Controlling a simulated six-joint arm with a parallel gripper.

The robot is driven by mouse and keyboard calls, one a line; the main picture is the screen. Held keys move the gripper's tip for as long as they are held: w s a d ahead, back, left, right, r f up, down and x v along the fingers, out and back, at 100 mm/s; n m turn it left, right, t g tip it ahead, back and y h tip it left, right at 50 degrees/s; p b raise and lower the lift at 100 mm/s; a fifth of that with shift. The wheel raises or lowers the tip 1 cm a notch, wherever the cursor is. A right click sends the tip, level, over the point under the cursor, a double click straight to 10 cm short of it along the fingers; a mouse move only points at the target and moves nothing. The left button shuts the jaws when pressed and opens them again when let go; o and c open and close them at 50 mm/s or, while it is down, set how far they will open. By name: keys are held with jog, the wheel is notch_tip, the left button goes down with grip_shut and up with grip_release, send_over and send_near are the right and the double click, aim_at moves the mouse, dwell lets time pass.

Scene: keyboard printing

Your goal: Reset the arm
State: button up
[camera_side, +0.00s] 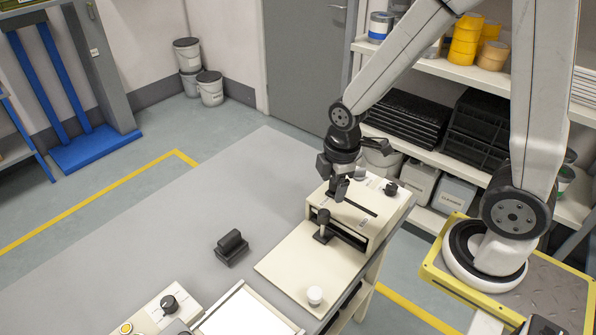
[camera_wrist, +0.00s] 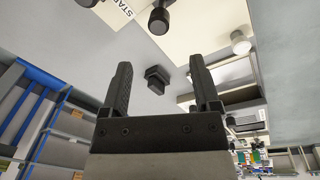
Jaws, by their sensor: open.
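My gripper (camera_side: 338,188) is at the end of my arm, above the cream machine (camera_side: 376,208) at the right end of the grey table (camera_side: 190,230). In the wrist view my gripper (camera_wrist: 163,85) shows two dark fingers spread apart, with nothing between their tips. The black-handled block (camera_side: 231,248) stands on the table to the left of the machine, apart from my gripper. It also shows in the wrist view as a dark block (camera_wrist: 157,80) beyond the fingers.
A black knob handle (camera_side: 322,226) stands at the machine's front. A white cup-like knob (camera_side: 315,295) is on the cream plate (camera_side: 290,270). A control box with a dark knob (camera_side: 168,304) and a framed tray (camera_side: 245,318) are at the near edge. Shelves (camera_side: 480,78) stand behind. The table's left part is clear.

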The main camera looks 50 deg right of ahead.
jog(key=m, duration=0.4)
jog(key=s+r+m+t, duration=0.1)
jog(key=m, duration=0.3)
jog(key=s+r+m, duration=0.1)
jog(key=m, duration=0.3)
jog(key=shift+s+a+r, duration=0.15)
jog(key=shift+r, duration=0.05)
dwell(1.4)
